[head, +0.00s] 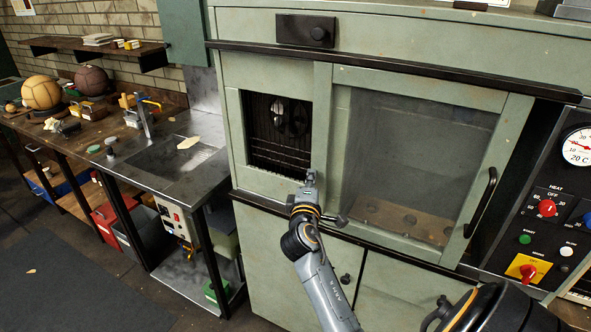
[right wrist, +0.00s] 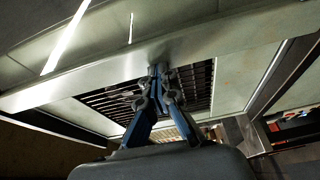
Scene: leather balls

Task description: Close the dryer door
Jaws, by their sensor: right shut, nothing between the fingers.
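The dryer is a pale green cabinet (head: 275,216) filling the middle and right of the head view. Its door (head: 520,120) has a green frame, a large glass pane and a black upright handle (head: 482,202) at the right. Left of the pane, an opening (head: 278,130) shows a dark interior with racks. My right gripper (head: 310,178) is at the lower right corner of this opening, by the frame's left upright. In the right wrist view its fingers (right wrist: 160,72) are together and empty, close to a pale frame bar with a grid behind. Contact is unclear. My left gripper is not in view.
A control panel (head: 545,215) with knobs and a dial stands right of the door. On the left are a metal sink counter (head: 185,165) and a wooden bench with leather balls (head: 41,92). A dark mat (head: 60,285) lies on open floor.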

